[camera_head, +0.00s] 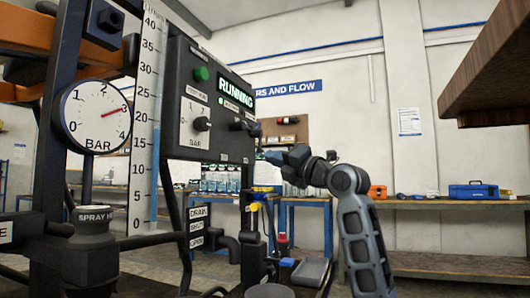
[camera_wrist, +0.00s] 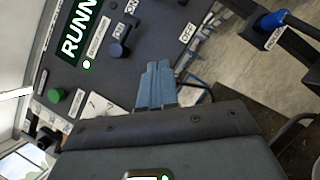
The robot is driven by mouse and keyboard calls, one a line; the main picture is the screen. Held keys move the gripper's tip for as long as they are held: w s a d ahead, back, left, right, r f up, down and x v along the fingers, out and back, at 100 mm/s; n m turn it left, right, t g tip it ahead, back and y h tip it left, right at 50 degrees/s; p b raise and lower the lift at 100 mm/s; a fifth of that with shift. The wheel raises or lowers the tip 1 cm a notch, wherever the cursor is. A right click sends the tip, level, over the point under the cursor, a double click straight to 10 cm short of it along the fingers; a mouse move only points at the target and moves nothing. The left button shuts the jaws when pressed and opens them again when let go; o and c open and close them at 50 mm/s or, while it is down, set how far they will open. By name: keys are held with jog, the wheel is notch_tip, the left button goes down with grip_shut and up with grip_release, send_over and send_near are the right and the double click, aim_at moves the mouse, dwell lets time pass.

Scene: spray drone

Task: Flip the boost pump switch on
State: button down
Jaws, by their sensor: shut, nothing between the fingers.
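The dark control panel (camera_head: 215,95) carries a lit green RUNNING display (camera_head: 236,92). Two small dark switches sit below it at the panel's right: the left switch (camera_head: 238,126) and the right switch (camera_head: 255,131). I cannot read which switch is the boost pump. My gripper (camera_wrist: 156,68) is shut and empty, its fingertips over the panel just right of that lever and apart from it in the picture. In the head view my gripper (camera_head: 266,157) is by the panel's lower right edge.
A blue-tipped lever (camera_wrist: 272,19) is at the wrist view's upper right.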

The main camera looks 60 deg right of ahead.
jog(key=shift+f+v, duration=0.1)
jog(key=shift+v, duration=1.05)
jog(key=shift+f+v, duration=0.15)
jog(key=shift+v, duration=1)
jog(key=shift+d, duration=0.25)
